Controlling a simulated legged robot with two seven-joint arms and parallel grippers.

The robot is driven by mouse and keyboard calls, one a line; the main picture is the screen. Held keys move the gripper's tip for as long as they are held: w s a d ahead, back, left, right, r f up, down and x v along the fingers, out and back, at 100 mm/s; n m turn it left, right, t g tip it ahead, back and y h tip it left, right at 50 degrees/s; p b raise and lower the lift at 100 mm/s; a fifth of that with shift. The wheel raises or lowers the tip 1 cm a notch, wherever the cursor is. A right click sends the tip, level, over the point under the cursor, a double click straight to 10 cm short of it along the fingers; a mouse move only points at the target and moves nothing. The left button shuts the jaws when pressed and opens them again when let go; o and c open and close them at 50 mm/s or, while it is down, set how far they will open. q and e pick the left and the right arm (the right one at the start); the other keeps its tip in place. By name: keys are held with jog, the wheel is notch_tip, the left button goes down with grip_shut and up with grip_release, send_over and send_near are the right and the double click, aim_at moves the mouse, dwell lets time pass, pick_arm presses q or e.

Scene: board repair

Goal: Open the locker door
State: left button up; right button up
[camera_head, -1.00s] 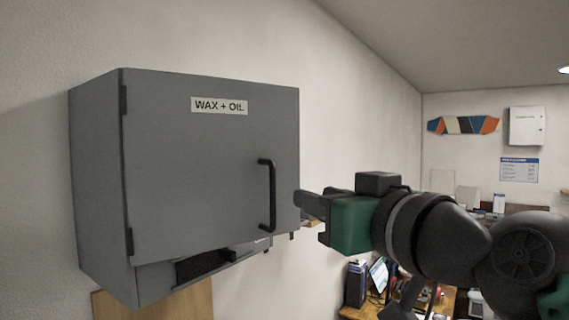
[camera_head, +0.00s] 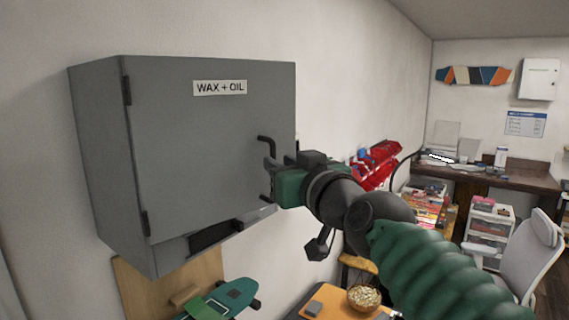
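The grey locker (camera_head: 97,160) hangs on the wall at the left. Its door (camera_head: 195,150), labelled "WAX + OIL", looks closed, with hinges on its left edge. The black vertical bar handle (camera_head: 266,141) is near the door's right edge. My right gripper (camera_head: 269,176), with a green body, is at the handle and hides its middle part. I cannot tell whether its fingers are closed around the bar or only beside it. My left gripper is not in view.
Below the locker are a wooden board (camera_head: 140,290) and a green skateboard deck (camera_head: 232,295). An orange-topped table (camera_head: 335,302) with a bowl (camera_head: 364,297) stands below my arm. A white chair (camera_head: 530,255) and desk are at the right.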

jog(key=shift+a, duration=0.15)
jog(key=shift+c, duration=1.2)
jog(key=shift+a, duration=0.4)
grip_shut()
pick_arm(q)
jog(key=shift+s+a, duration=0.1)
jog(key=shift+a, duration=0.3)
pick_arm(e)
jog(key=shift+d+f, duration=0.1)
jog(key=shift+d, duration=0.1)
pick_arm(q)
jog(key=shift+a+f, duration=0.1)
pick_arm(e)
jog(key=shift+w+a+f, duration=0.1)
jog(key=shift+w+a, duration=0.05)
jog(key=shift+w, duration=0.05)
jog(key=shift+s, duration=0.15)
jog(key=shift+o, duration=1.8)
grip_release()
jog(key=shift+o, duration=1.4)
jog(key=shift+w, duration=0.2)
